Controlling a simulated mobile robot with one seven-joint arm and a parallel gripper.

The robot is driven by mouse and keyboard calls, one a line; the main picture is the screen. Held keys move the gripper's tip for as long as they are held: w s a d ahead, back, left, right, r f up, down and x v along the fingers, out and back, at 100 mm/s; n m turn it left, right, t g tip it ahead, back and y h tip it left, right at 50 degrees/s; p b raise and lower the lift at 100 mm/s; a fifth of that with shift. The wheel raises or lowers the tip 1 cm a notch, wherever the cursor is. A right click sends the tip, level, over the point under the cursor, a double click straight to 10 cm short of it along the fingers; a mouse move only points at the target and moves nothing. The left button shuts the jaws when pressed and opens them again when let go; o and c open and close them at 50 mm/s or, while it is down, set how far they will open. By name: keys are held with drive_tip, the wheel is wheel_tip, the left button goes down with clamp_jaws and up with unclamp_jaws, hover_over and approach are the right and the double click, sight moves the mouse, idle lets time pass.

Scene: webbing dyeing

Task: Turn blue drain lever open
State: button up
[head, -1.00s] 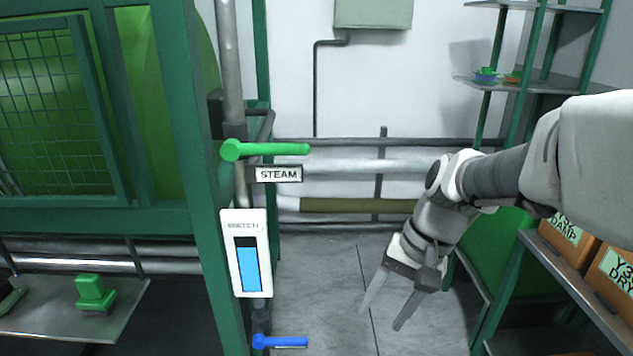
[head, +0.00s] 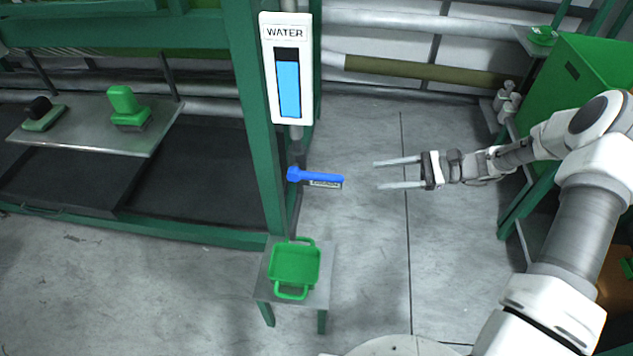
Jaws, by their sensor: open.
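The blue drain lever (head: 315,178) sticks out to the right from a pipe on the green frame, below the water gauge. It lies nearly level in the picture, with a small label plate along its lower edge that is too small to read. My gripper (head: 376,174) is open and empty. Its two fingers point left toward the lever's free end, with a gap between them and the lever. The water gauge (head: 288,85) shows a tall blue column.
A green basket (head: 295,265) sits on a small stand (head: 262,290) below the lever. A metal shelf (head: 75,132) at left holds a green brush (head: 128,108) and another green-based tool (head: 43,114). A green cabinet (head: 590,85) stands at right. Floor between is clear.

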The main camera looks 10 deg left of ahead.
wheel_tip(320, 180, down, 5)
drive_tip(key=w+m+t+y+b, duration=0.1)
drive_tip(key=w+m+t+y, duration=0.1)
drive_tip(key=b, duration=0.3)
approach(316, 177)
drive_tip(key=a, duration=0.6)
drive_tip(key=a+f, duration=0.1)
drive_tip(key=a, duration=0.3)
drive_tip(key=shift+w+a, duration=0.1)
drive_tip(key=shift+w, duration=0.1)
clamp_jaws()
idle(0.7)
